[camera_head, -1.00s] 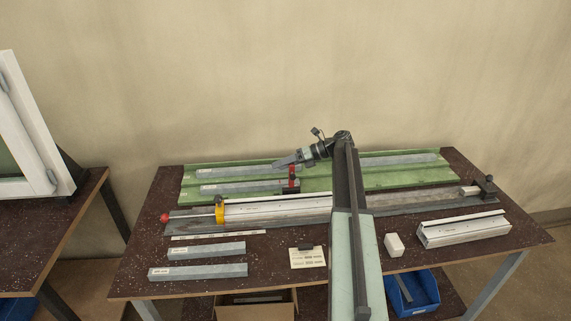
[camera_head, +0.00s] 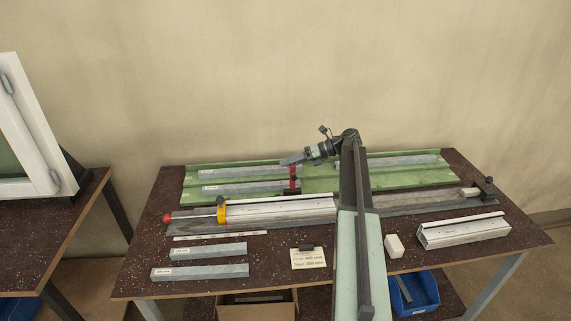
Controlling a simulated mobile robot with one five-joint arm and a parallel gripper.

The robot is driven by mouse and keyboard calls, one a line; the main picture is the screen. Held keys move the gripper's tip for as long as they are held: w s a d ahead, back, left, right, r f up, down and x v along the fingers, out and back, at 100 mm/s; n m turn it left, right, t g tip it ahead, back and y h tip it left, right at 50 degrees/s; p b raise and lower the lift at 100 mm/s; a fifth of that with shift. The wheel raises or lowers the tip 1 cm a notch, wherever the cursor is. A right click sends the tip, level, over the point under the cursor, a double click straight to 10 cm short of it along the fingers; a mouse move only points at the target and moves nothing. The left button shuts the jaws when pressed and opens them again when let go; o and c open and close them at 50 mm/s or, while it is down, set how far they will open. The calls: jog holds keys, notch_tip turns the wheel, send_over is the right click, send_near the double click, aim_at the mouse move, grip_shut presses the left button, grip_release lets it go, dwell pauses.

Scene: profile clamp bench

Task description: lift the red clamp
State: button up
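The red clamp (camera_head: 293,181) stands upright at the front edge of the green tray (camera_head: 345,198), with a dark block at its foot. My gripper (camera_head: 284,162) reaches in from the right, pointing left and slightly down. Its fingertips show just above and a little left of the clamp's top. At this size I cannot tell whether they touch the clamp or whether the fingers are apart.
A long aluminium profile (camera_head: 280,211) lies in front of the clamp, with a yellow clamp (camera_head: 221,213) and red knob (camera_head: 167,218) at its left. Grey bars (camera_head: 208,250) lie at front left. A white block (camera_head: 394,245) and short profile (camera_head: 463,231) are at right.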

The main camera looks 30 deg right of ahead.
jog(key=p+v, duration=0.2)
jog(key=v, duration=0.4)
jog(key=shift+w+d+p, duration=0.25)
jog(key=shift+d+p, duration=0.05)
jog(key=shift+d, duration=0.05)
jog(key=shift+r, duration=0.2)
jog(key=p+v, duration=0.3)
jog(key=v, duration=0.4)
jog(key=shift+s+d, duration=0.25)
jog(key=shift+d, duration=0.05)
